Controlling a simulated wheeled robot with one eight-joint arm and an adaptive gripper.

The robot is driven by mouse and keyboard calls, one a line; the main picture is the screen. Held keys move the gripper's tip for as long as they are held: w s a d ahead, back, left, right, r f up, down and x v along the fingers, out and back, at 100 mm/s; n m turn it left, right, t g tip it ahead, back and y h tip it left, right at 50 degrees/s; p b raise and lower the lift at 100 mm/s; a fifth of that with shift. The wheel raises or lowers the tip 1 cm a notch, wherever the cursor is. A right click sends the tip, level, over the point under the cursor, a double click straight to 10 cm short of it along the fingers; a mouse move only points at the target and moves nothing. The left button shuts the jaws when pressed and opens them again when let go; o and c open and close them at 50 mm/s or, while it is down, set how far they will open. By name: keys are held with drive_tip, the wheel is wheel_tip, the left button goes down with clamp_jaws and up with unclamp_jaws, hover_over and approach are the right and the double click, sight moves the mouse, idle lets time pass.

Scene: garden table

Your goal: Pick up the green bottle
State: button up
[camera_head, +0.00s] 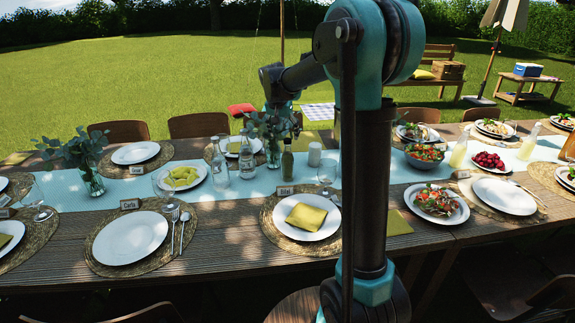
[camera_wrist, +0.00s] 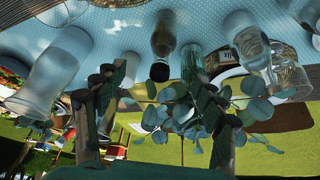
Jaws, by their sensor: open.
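The green bottle (camera_head: 287,162) stands upright on the blue table runner, with a dark cap. A vase of eucalyptus (camera_head: 273,132) stands just behind and left of it. In the wrist view, which looks upside down, the bottle (camera_wrist: 163,38) shows at upper middle with its dark cap lowest. My gripper (camera_wrist: 160,88) is open and empty, its two dark fingers on either side of the bottle's line in that view. The bottle is apart from the fingers. Eucalyptus leaves overlap the right finger. In the head view the gripper is hard to make out near the leaves.
Two clear glass bottles (camera_head: 221,164) stand left of the green bottle. A white candle-like cylinder (camera_head: 315,154) and a wine glass (camera_head: 326,174) stand to its right. A plate with a yellow napkin (camera_head: 306,217) lies in front. Plates and salads crowd the wooden table.

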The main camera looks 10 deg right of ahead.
sight(287, 150)
drive_tip(key=x, duration=1)
drive_tip(key=shift+f, duration=0.35)
drive_tip(key=shift+s+a+f+x, duration=0.1)
drive_tip(key=shift+a+x, duration=0.05)
drive_tip(key=shift+x, duration=0.75)
drive_tip(key=shift+s+a+f+x, duration=0.1)
drive_tip(key=shift+a+x, duration=0.1)
drive_tip(key=shift+x, duration=0.65)
drive_tip(key=shift+s+a+x, duration=0.1)
drive_tip(key=shift+a+x, duration=0.05)
drive_tip(key=shift+x, duration=0.75)
clamp_jaws()
